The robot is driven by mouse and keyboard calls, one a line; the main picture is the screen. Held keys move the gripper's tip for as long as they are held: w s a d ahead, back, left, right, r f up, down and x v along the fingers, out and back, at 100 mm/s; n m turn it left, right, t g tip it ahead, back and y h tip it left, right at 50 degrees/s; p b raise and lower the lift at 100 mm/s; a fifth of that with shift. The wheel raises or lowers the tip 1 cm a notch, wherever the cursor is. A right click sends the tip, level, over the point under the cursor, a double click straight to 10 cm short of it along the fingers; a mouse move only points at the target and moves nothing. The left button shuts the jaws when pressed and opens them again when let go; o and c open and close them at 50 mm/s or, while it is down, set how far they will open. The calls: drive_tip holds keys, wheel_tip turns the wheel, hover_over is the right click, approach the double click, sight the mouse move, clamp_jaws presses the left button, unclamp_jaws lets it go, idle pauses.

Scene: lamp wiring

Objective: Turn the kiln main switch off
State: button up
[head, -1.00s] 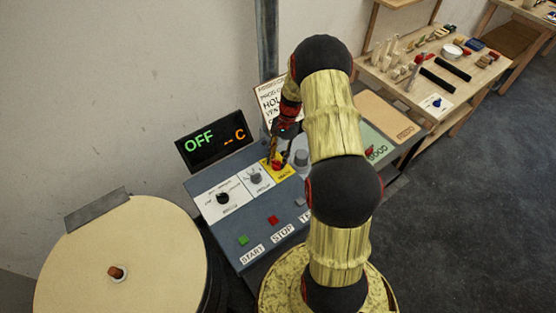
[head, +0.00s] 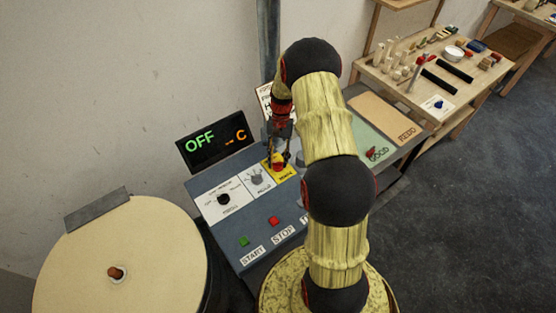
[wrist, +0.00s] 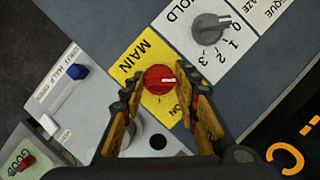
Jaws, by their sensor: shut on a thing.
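The main switch is a red round knob (wrist: 158,80) on a yellow plate (wrist: 133,50) lettered MAIN. A white mark on the knob points to the right in the wrist view. The lettering ON shows at the plate's lower right edge; an OFF mark is not readable. My gripper (wrist: 159,76) is shut on the knob, one finger on each side. In the head view my gripper (head: 279,154) reaches down to the yellow plate (head: 287,173), partly covering the knob. The display (head: 210,146) reads OFF in green, with orange dashes and C.
A HOLD dial (wrist: 208,30) sits close beside the yellow plate. A green START button (head: 243,240) and red STOP button (head: 273,220) are nearer the panel front. A blue switch (wrist: 77,71) is on a pale plate at left. The round kiln lid (head: 80,260) stands left of the panel.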

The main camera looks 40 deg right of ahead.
drive_tip(key=o, duration=1.2)
drive_tip(key=shift+c, duration=0.2)
drive_tip(key=v, duration=1.2)
